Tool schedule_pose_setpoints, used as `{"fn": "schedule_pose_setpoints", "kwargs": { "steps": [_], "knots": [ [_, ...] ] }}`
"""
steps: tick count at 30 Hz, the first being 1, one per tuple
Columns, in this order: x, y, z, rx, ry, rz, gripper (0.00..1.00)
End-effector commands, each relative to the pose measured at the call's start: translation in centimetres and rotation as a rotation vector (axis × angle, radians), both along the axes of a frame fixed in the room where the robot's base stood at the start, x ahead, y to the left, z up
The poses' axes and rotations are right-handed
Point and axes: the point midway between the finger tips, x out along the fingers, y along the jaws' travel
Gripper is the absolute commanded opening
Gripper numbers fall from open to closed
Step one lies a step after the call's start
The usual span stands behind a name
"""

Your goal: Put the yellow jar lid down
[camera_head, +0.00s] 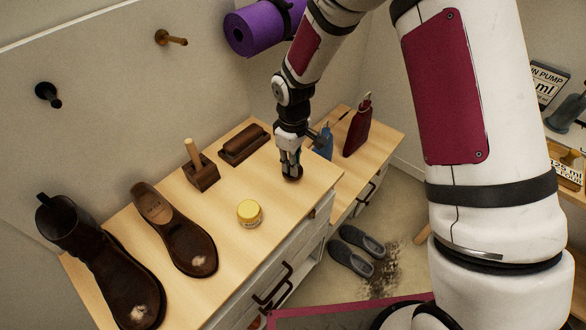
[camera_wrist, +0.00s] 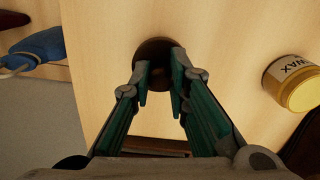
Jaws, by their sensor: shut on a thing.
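My gripper (camera_head: 290,170) points down at the right end of the wooden cabinet top. It is shut on a dark brown round thing (camera_head: 293,177), which also shows between the fingertips in the wrist view (camera_wrist: 154,48). The round thing is at or just above the wood; I cannot tell if it touches. A small jar with a yellow top (camera_head: 249,212) stands apart, to the left of and nearer than my gripper. In the wrist view the jar (camera_wrist: 290,82) is at the right, with a WAX label. No separate yellow lid shows in my gripper.
A wooden-handled block (camera_head: 202,176) and a brown brush (camera_head: 243,146) lie behind the jar. A brown shoe (camera_head: 182,240) and a boot (camera_head: 110,265) stand at the left. A blue bottle (camera_head: 324,143) and a red bottle (camera_head: 358,130) stand right of my gripper. Wood around the jar is bare.

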Motion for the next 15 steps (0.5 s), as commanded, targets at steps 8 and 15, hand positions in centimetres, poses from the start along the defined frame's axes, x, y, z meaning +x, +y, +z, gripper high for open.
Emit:
{"fn": "schedule_pose_setpoints", "kwargs": {
  "steps": [8,15],
  "knots": [
    [-0.2,0.0,-2.6,-0.001,0.003,0.000,0.00],
    [-0.2,0.0,-2.7,-0.001,0.003,0.001,0.00]
  ]
}}
